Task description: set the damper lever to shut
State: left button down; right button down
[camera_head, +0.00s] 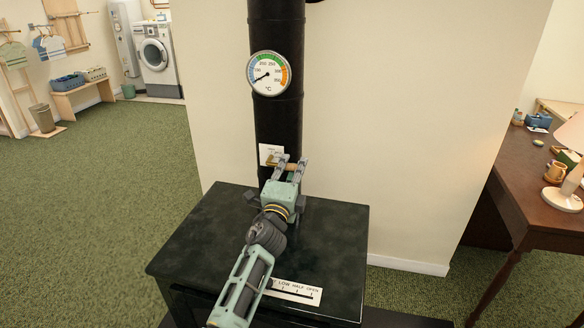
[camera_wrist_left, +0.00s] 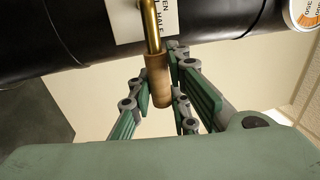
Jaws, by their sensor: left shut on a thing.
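The damper lever is on the black flue pipe (camera_head: 279,120), at a white label plate (camera_head: 265,150). In the left wrist view the lever is a brass rod (camera_wrist_left: 151,25) with a brown wooden handle (camera_wrist_left: 158,78). The rod crosses the plate (camera_wrist_left: 122,22), where "HALF" and part of another word can be read. My left gripper (camera_head: 290,164) reaches over the stove to the pipe. Its fingers (camera_wrist_left: 159,82) are closed around the wooden handle, one on each side. In the head view, the gripper hides much of the lever. My right gripper is not in view.
The dark stove top (camera_head: 335,235) lies under my left arm, with a second label strip (camera_head: 293,291) at its front. A round temperature dial (camera_head: 269,74) sits on the pipe above. A wooden desk with a lamp (camera_head: 563,195) stands at right. Green carpet is open at left.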

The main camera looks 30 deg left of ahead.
pick_arm(q)
jog(key=shift+a+r, duration=0.2)
jog(key=shift+r, duration=0.1)
jog(key=c, duration=1.7)
grip_release()
jog(key=shift+s, duration=0.1)
jog(key=shift+o, duration=0.3)
jog(key=shift+f, duration=0.15)
jog(key=shift+d, duration=0.1)
jog(key=v, duration=1.2)
